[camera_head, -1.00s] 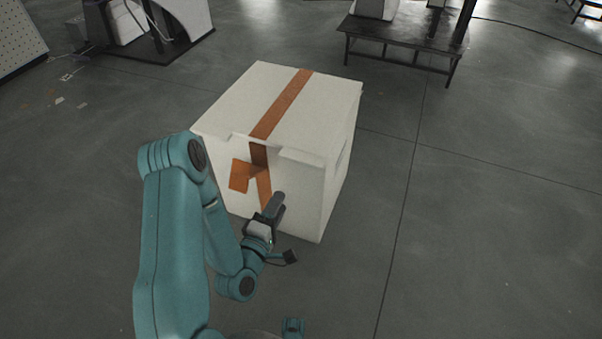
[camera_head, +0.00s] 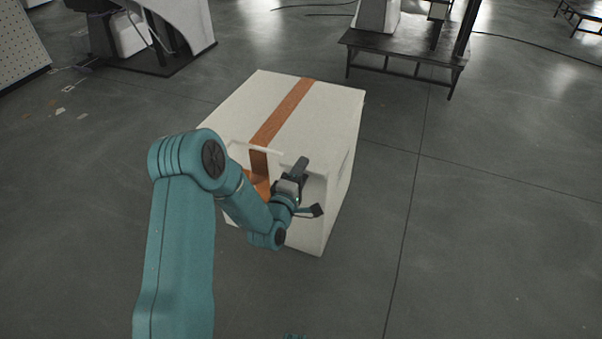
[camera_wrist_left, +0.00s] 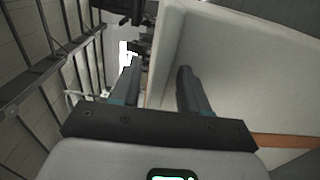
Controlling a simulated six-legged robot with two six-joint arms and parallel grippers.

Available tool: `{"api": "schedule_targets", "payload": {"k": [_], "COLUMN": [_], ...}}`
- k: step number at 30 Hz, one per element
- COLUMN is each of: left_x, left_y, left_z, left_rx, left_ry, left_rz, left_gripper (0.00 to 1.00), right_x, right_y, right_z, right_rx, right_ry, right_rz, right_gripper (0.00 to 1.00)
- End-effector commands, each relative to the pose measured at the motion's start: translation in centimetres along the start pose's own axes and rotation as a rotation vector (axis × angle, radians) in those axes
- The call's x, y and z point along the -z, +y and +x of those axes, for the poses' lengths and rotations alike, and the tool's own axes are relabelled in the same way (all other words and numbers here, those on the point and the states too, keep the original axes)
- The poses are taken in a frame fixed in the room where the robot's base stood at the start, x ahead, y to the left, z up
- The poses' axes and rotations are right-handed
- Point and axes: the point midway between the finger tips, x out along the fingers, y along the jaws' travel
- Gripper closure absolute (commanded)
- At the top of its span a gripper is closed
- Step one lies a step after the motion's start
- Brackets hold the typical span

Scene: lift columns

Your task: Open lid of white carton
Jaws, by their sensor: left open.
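The white carton (camera_head: 330,115) stands on the floor with an orange-brown tape stripe (camera_head: 285,110) across its top and down its near face. The lid lies flat, with its front edge standing slightly proud of the near face. My left gripper (camera_head: 301,167) is at the upper right of the near face, just below the lid's front edge. In the left wrist view my gripper (camera_wrist_left: 158,82) is open, with a pale carton surface (camera_wrist_left: 240,75) beside and behind the right finger. Contact with the carton cannot be told. My right gripper is not in view.
A dark low table (camera_head: 405,50) stands on the floor at the back right. Equipment on a dark base (camera_head: 165,45) stands at the back left. The grey floor (camera_head: 490,220) to the right of the carton is clear.

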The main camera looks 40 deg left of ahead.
Motion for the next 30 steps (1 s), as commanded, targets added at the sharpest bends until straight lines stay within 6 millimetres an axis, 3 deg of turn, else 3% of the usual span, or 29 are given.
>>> {"api": "schedule_targets", "payload": {"k": [4,8,9,15,20,26,30], "left_x": [0.0,0.0,0.0,0.0,0.0,0.1,0.0], "left_y": [0.0,0.0,0.0,0.2,1.9,6.7,11.1], "left_z": [0.0,-0.1,-0.1,-0.1,0.0,0.3,0.9], "left_rx": [0.000,0.000,0.000,0.003,0.026,0.105,0.189], "left_ry": [0.000,0.000,0.000,0.000,0.001,0.001,0.000], "left_rz": [0.000,0.000,0.000,0.001,0.001,0.001,0.001], "left_gripper": [0.55,0.98,1.00,1.00,1.00,1.00,1.00], "right_x": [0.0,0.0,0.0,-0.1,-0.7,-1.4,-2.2], "right_y": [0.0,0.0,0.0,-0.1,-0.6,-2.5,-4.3], "right_z": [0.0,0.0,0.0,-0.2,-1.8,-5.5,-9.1], "right_rx": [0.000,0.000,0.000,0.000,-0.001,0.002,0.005], "right_ry": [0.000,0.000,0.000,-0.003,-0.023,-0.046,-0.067], "right_rz": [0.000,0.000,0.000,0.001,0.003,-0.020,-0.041], "right_gripper": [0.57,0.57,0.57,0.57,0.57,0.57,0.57]}}
